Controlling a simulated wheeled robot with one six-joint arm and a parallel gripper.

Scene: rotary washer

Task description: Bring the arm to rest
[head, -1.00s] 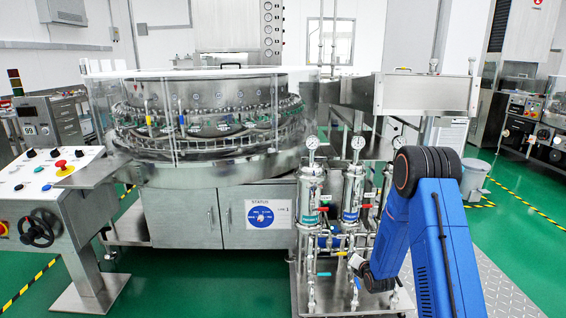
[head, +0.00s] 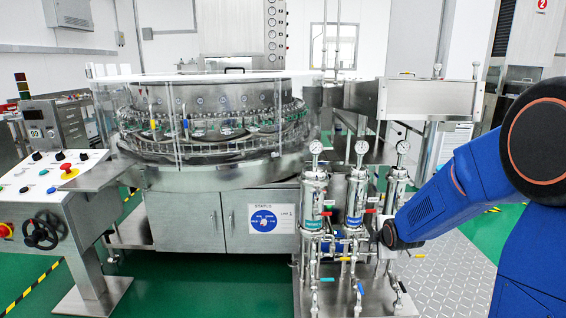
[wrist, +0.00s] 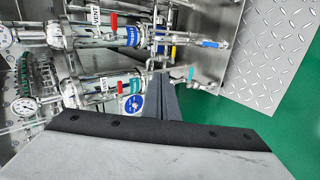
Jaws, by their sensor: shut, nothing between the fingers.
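My blue arm (head: 455,190) comes in from the right edge in the head view. Its end reaches down in front of the filter housings, and the fingers cannot be made out there. In the wrist view my gripper (wrist: 163,98) shows as two dark fingers pressed together, shut and empty. It points toward the filter pipework, with the fingertips appearing over the area by the steel pipes. Whether anything is touched cannot be told.
Several steel filter housings (head: 314,200) with gauges and coloured valve handles stand near my arm's end. The rotary washer (head: 215,120) is behind them to the left. A control console (head: 45,185) stands far left. Green floor (head: 185,290) is open at the front.

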